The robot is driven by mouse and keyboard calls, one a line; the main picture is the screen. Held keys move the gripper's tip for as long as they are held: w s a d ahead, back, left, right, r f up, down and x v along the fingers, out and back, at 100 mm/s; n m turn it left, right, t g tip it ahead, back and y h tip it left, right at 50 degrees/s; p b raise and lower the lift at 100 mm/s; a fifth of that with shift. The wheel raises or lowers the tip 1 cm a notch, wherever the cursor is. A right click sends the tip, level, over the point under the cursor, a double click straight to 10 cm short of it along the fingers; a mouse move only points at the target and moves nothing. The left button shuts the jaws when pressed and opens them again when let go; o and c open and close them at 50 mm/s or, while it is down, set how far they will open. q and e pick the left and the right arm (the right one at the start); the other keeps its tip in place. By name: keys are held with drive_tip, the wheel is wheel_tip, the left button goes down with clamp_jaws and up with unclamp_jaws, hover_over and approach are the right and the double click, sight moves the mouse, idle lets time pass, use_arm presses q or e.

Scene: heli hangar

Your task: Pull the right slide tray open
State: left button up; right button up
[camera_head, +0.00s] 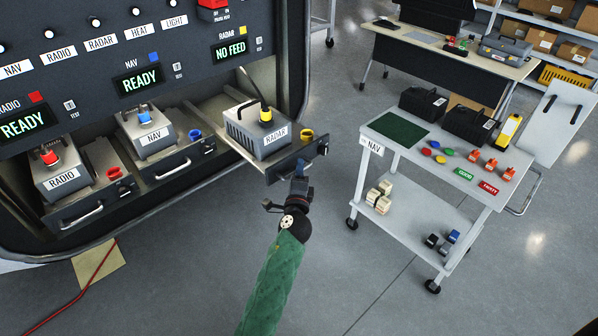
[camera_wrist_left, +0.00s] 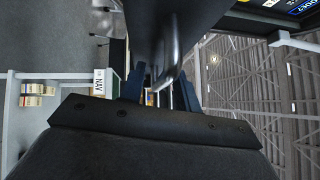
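The right slide tray (camera_head: 287,163) stands out from the rack, farther than the trays to its left. It carries a grey box labelled RADAR (camera_head: 275,138) with a yellow plug and a black cable. My left gripper (camera_head: 299,174) is at the tray's front face, where it hides the handle in the head view. In the left wrist view the metal handle (camera_wrist_left: 172,52) runs between the two dark blue fingers of my left gripper (camera_wrist_left: 160,88). The fingers stand apart, with background showing between them. My right gripper is in neither view.
Trays with NAV (camera_head: 148,130) and RADIO (camera_head: 62,178) boxes sit to the left. The radar display (camera_head: 228,50) reads NO FEED. A white cart (camera_head: 400,150) with cases and coloured items stands to the right. Floor lies clear between rack and cart.

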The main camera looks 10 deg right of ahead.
use_arm(q)
drive_tip(key=b+v, duration=0.2)
drive_tip(key=v, duration=0.5)
drive_tip(key=shift+s, duration=0.25)
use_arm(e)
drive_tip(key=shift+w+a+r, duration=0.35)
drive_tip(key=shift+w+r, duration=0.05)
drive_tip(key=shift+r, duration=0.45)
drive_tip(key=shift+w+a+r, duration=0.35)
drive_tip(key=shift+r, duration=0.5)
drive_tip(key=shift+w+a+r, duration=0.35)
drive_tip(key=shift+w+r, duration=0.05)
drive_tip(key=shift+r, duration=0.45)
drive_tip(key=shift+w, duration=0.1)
